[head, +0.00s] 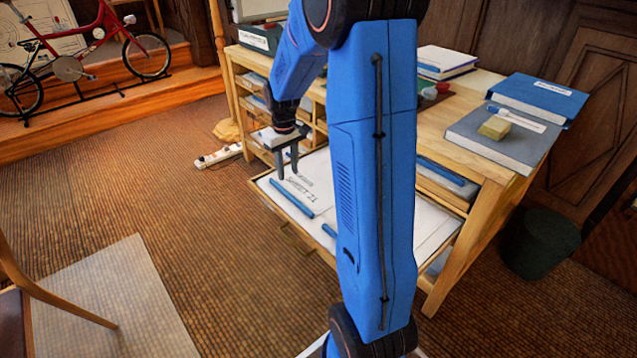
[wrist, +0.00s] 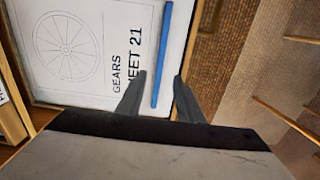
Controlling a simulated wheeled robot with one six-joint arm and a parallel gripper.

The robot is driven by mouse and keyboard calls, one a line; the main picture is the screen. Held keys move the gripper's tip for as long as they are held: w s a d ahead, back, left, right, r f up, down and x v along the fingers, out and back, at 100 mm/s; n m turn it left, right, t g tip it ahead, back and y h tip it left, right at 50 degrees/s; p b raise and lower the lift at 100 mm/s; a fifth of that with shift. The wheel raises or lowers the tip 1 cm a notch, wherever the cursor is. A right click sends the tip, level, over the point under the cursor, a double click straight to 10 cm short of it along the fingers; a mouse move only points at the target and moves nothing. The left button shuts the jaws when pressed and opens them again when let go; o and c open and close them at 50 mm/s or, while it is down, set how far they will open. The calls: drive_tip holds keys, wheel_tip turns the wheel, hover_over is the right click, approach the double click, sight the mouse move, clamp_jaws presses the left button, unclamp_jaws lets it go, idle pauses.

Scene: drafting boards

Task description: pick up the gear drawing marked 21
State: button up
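The gear drawing (wrist: 100,50) is a white sheet with a spoked wheel and the words "GEARS" and "21", the word before the number partly hidden. In the head view the drawing (head: 300,187) lies in the pulled-out drawer. A blue strip (wrist: 161,55) runs along its edge; in the head view the strip (head: 292,199) lies at the drawer's front. My gripper (head: 287,177) is open above the sheet, fingers down. In the wrist view the gripper (wrist: 159,75) has one finger on each side of the strip, with nothing held. Whether the fingers touch the sheet is unclear.
The drawer's front edge (head: 295,230) is wooden. A second blue strip (head: 328,231) lies farther right, partly behind my arm. A grey folder (head: 480,140) with a yellowish block (head: 495,127) rests on the desk. A dark bin (head: 540,243) stands right.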

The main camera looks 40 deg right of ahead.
sight(290, 195)
wheel_tip(290, 195, down, 10)
drive_tip(key=shift+f, duration=0.1)
idle(0.5)
drive_tip(key=shift+c, duration=0.4)
clamp_jaws()
